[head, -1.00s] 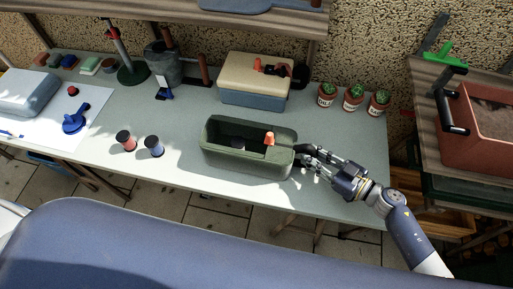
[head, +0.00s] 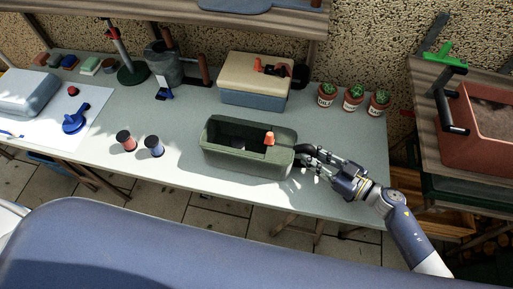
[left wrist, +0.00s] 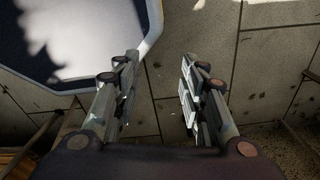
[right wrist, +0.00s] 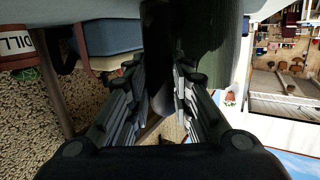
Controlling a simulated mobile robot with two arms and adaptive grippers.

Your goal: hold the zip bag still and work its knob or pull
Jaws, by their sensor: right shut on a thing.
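The zip bag (head: 235,164) is a dark green, long, open-topped container on the bench. A small orange pull (head: 269,139) stands near its right end. A black loop or handle (head: 308,150) sticks out from its right end. My right gripper (head: 314,160) is at that end, shut on the black handle, which also shows between the fingers in the right wrist view (right wrist: 160,60). The bag's green side (right wrist: 208,38) is beside it there. My left gripper (left wrist: 157,95) is open and empty over the tiled floor, outside the head view.
A cream and blue box (head: 255,82) stands behind the bag, with several potted cacti (head: 353,97) to the right. Two spools (head: 140,143) stand left of the bag. The bench top (head: 340,140) is clear between the bag and the cacti.

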